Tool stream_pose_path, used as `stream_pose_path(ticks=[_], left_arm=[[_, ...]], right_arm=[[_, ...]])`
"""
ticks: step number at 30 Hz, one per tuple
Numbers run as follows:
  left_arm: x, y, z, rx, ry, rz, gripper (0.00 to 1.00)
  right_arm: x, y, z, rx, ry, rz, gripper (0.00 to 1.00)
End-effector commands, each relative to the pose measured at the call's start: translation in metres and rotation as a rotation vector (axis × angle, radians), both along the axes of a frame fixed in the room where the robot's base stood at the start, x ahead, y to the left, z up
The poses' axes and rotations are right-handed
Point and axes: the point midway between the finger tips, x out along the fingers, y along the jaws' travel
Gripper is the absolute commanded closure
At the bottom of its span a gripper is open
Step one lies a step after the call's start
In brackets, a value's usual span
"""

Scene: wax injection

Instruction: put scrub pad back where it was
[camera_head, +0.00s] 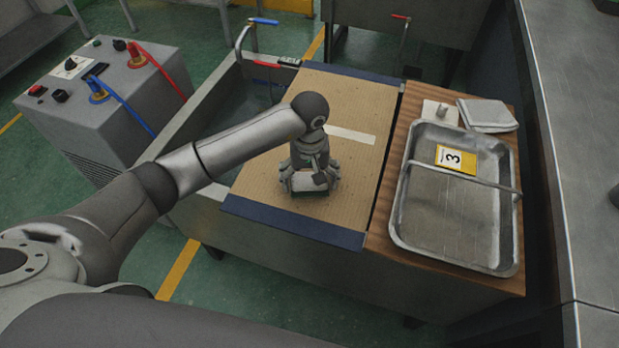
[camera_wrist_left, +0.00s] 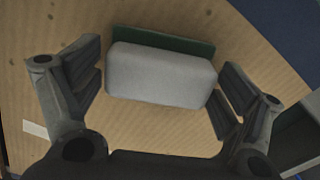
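The scrub pad (camera_wrist_left: 160,77), a pale grey block with a dark green face along one edge, lies between the fingers of my left gripper (camera_wrist_left: 162,85) in the left wrist view. The fingers meet its two short ends. In the head view the left gripper (camera_head: 310,182) points down over the brown board (camera_head: 355,105), and the pad (camera_head: 308,184) shows as a pale patch between its fingers. The pad is at or just above the board; I cannot tell whether it touches. My right gripper is not in view.
A metal tray (camera_head: 440,225) with a yellow number 3 label (camera_head: 455,159) sits on the wooden board (camera_head: 385,225) to the right. A sink basin (camera_head: 215,110) is left of the brown board.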

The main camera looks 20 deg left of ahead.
Motion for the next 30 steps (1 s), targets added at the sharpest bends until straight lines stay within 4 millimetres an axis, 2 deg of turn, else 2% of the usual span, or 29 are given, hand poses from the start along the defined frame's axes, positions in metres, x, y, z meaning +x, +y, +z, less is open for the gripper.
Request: stream_pose_path(ticks=[11,15,16,30], left_arm=[[0.000,0.000,0.001,0.000,0.001,0.000,0.00],[0.000,0.000,0.006,-0.001,0.001,0.000,0.00],[0.001,0.000,0.010,0.000,-0.002,0.000,0.00],[0.001,0.000,0.103,0.001,-0.003,0.000,0.00]], right_arm=[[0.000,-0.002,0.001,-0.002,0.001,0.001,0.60],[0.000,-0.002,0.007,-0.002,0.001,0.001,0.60],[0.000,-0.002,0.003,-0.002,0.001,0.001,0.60],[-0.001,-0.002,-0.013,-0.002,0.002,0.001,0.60]])
